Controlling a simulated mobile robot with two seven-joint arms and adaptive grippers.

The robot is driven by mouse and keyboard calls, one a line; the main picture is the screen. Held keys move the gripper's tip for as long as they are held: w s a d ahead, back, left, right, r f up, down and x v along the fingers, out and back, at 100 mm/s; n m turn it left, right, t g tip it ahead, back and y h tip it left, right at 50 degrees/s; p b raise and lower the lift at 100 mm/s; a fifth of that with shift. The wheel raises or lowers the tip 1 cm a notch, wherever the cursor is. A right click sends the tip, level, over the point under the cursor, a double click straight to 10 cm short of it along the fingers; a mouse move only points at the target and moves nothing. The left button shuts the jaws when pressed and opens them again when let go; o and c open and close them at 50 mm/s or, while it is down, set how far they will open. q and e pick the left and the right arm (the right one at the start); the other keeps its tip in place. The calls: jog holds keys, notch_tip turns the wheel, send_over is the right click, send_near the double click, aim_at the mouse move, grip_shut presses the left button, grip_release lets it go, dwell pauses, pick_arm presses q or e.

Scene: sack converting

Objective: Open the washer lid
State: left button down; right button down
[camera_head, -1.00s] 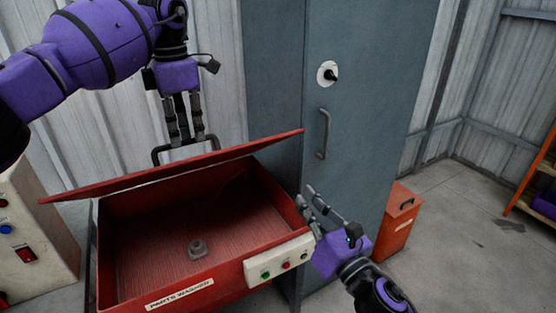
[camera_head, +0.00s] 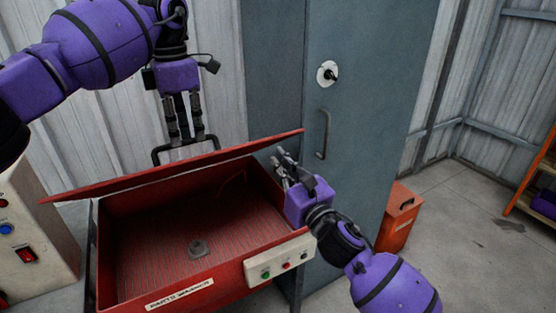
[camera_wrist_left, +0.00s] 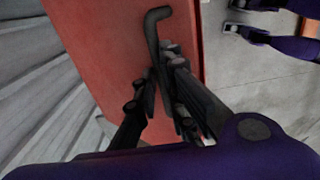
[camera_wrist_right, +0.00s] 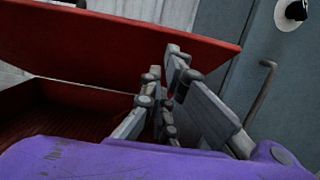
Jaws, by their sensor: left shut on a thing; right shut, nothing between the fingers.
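The red parts washer (camera_head: 205,265) stands in front of me with its red lid (camera_head: 190,168) tilted up and its basin in view. A black bar handle (camera_head: 157,155) is on the lid's far side and also shows in the left wrist view (camera_wrist_left: 153,30). My left gripper (camera_head: 187,140) is shut on this handle. My right gripper (camera_head: 281,160) is shut and empty, at the basin's right rim just below the lid's right end; I cannot tell whether it touches the lid. The right wrist view shows its closed fingers (camera_wrist_right: 168,95) in front of the lid (camera_wrist_right: 130,45).
A button panel (camera_head: 280,260) is on the washer's front right. A grey cabinet (camera_head: 360,100) stands close behind on the right, with a red bin (camera_head: 399,218) beside it. A control box (camera_head: 35,240) stands left.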

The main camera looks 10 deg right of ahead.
pick_arm(q)
jog(key=shift+w+a+f, duration=0.25)
jog(key=shift+a+f, duration=0.1)
jog(key=shift+f, duration=0.35)
pick_arm(e)
jog(key=shift+w+a+r, duration=0.15)
jog(key=shift+w+r, duration=0.15)
jog(key=shift+w, duration=0.15)
pick_arm(q)
jog(key=shift+d, duration=0.15)
pick_arm(e)
jog(key=r, duration=0.1)
jog(key=w+r, duration=0.1)
jog(key=shift+w+a+r, duration=0.1)
jog(key=shift+a+r, duration=0.05)
jog(key=shift+r, duration=0.15)
pick_arm(q)
jog(key=c, duration=2)
grip_release()
jog(key=shift+o, duration=1)
jog(key=shift+w+f, duration=0.2)
jog(key=shift+w, duration=0.25)
jog(key=shift+r, duration=0.15)
pick_arm(e)
jog(key=shift+w+a+f, duration=0.2)
jog(key=shift+w+f, duration=0.1)
jog(key=shift+w, duration=0.2)
pick_arm(q)
jog(key=shift+r, duration=0.15)
